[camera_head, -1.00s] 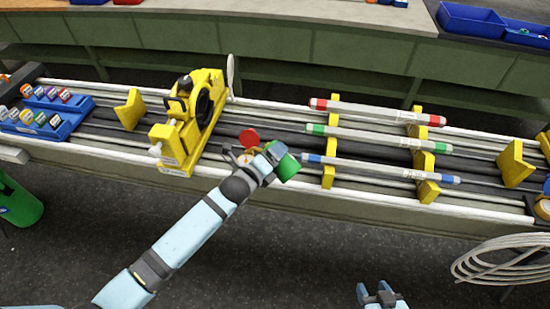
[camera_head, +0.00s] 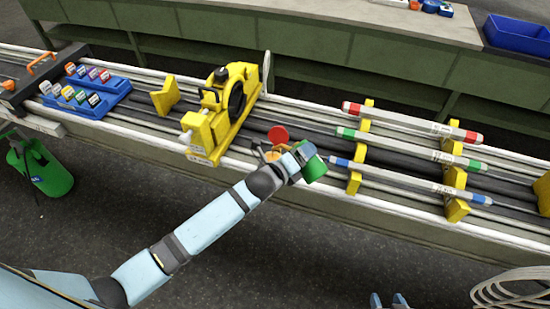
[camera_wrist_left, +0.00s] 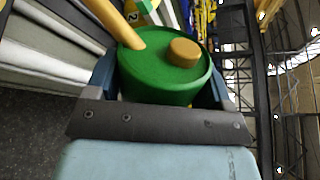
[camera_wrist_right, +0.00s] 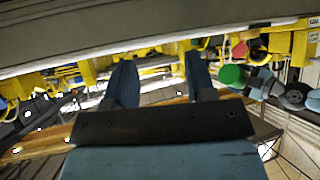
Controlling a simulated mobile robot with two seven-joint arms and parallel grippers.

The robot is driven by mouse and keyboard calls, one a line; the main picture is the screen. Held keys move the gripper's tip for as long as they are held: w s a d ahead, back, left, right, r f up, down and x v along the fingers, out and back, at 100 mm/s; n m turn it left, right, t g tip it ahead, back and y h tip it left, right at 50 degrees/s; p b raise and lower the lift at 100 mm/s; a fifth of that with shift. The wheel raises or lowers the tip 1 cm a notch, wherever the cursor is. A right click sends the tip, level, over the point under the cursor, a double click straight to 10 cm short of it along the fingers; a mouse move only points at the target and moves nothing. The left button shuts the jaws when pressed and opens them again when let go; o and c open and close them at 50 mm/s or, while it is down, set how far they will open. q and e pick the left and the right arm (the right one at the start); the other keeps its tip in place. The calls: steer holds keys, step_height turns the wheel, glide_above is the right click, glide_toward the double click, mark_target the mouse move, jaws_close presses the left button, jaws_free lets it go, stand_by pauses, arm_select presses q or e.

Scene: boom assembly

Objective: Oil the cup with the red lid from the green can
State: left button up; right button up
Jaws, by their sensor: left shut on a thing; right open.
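The green can (camera_head: 313,167) is held in my left gripper (camera_head: 298,158), which is shut on it above the rails. In the left wrist view the can (camera_wrist_left: 170,78) shows its green top, a tan cap and a tan spout. The red lid (camera_head: 278,135) stands raised just behind and left of the can. The cup under it is mostly hidden by my gripper; an orange-tan part (camera_head: 272,153) shows there. My right gripper (camera_head: 388,300) is at the bottom edge, only its fingertips showing. In the right wrist view its fingers (camera_wrist_right: 160,85) are apart and empty.
A yellow machine (camera_head: 220,115) stands left of the cup. Three marked tubes (camera_head: 410,152) lie on yellow supports to the right. A blue rack (camera_head: 85,90) of small bottles sits at the left. A green tank (camera_head: 45,170) and a coiled cable (camera_head: 515,290) are near the floor.

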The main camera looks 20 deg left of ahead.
arm_select(q)
steer(key=f+m+b, duration=0.1)
steer(key=m, duration=0.1)
steer(key=d+f+m+t+b, duration=0.1)
steer(key=m+b, duration=0.1)
steer(key=m, duration=0.1)
steer(key=s+d+f+m+b, duration=0.1)
steer(key=m+b, duration=0.1)
steer(key=shift+s+f+m+t+y, duration=0.1)
steer(key=shift+f+m+t+y, duration=0.2)
steer(key=shift+m+y, duration=0.1)
step_height(320, 180, up, 2)
steer(key=m, duration=0.2)
steer(key=shift+r+m+t, duration=0.25)
steer(key=shift+m+t, duration=0.05)
steer(key=shift+t, duration=0.1)
steer(key=shift+r+m+p, duration=0.3)
steer(key=shift+m, duration=0.2)
